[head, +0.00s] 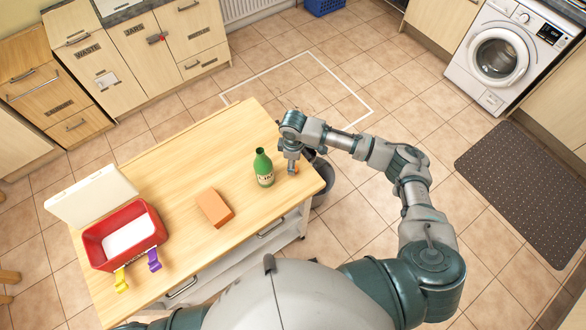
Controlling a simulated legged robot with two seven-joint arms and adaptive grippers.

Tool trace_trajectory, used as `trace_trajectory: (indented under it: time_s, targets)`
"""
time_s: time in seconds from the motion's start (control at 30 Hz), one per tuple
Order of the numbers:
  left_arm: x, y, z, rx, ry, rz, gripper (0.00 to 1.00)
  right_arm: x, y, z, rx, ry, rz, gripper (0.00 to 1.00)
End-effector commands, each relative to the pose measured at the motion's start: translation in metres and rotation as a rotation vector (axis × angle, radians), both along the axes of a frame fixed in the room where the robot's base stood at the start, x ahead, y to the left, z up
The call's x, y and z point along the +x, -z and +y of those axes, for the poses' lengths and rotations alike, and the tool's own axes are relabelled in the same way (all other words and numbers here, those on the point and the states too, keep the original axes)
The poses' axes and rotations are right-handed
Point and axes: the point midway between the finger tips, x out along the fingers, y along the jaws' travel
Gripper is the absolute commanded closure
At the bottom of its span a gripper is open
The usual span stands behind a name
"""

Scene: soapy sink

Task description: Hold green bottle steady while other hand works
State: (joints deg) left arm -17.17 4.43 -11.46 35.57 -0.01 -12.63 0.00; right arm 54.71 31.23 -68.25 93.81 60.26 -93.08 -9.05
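The green bottle (264,169) stands upright on the wooden table near its right end, with a pale label on its front. My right gripper (291,170) points down just to the right of the bottle, close to the tabletop. A gap shows between it and the bottle. A small orange bit shows at its fingertips, too small to tell what it is. Whether its fingers are open or shut does not show clearly. My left gripper is not in view; only part of an arm of mine shows at the bottom edge.
An orange block (214,208) lies on the table (190,165) left of the bottle. A red box (124,236) with an open white lid stands at the left, yellow and purple clips on its front. A grey bin (335,181) stands beside the table's right end. The table's far side is clear.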

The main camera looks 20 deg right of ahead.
Motion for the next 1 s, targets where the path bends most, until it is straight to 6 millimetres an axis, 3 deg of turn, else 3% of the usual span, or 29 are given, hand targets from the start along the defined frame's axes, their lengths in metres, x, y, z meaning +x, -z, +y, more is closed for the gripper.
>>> trace_trajectory:
  time_s: [0.3,0.7,0.87,1.0]
  targets:
    - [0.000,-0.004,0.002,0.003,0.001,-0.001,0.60,0.000,0.043,-0.004,-0.001,0.000,0.003,0.33]
    - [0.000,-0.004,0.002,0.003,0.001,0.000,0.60,0.000,0.046,-0.004,-0.001,0.000,0.000,0.33]
    - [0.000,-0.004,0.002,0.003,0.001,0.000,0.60,0.000,0.046,-0.003,0.000,-0.001,0.001,0.74]
    - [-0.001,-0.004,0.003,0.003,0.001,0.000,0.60,0.000,0.046,-0.004,-0.001,-0.001,0.000,0.77]
